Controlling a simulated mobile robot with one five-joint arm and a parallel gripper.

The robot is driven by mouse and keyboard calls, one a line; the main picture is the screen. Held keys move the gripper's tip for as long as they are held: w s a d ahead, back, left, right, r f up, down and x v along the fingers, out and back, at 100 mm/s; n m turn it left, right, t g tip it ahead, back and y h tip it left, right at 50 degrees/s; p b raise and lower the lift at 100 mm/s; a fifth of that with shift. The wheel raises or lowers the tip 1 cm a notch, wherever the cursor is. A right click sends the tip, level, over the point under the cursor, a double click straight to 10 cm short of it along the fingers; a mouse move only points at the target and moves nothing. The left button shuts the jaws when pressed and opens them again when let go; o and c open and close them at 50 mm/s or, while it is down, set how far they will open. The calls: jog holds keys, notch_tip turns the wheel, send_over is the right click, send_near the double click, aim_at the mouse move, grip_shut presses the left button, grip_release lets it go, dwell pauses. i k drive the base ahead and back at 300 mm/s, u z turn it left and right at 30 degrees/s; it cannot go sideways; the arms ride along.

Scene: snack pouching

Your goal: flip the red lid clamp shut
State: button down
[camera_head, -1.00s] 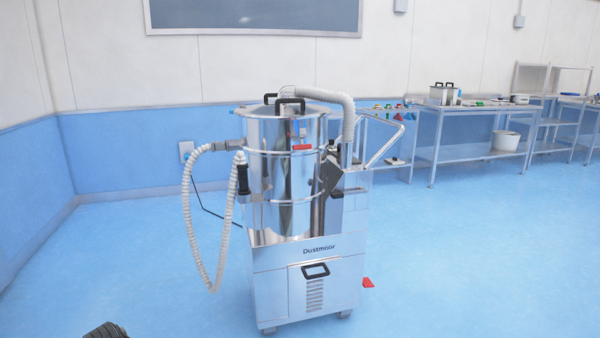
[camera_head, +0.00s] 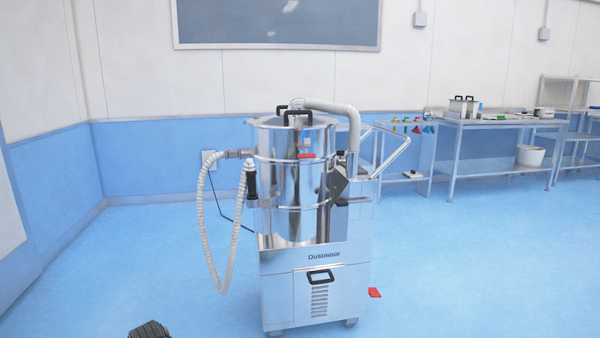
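A red lid clamp (camera_head: 307,156) shows as a small flat red tab on the upper front of a shiny steel drum (camera_head: 290,180). The tab looks roughly level, near the band below the rim; it is too small to tell whether it is open or shut. The lid (camera_head: 270,122) sits on the drum and has black handles (camera_head: 296,113).
A white hose (camera_head: 203,235) loops out on the unit's left. A red piece (camera_head: 375,293) is low at its right. A dark ribbed part (camera_head: 150,330) shows at the bottom edge. Steel tables (camera_head: 500,122) stand behind right. Blue floor (camera_head: 470,270) is open around the unit.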

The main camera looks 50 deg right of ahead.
aim_at(306, 141)
jog(key=i, duration=0.9)
jog(key=u, duration=0.2)
jog(key=k, duration=0.9)
jog(key=z, duration=0.2)
jog(key=i, duration=0.9)
jog(key=u, duration=0.05)
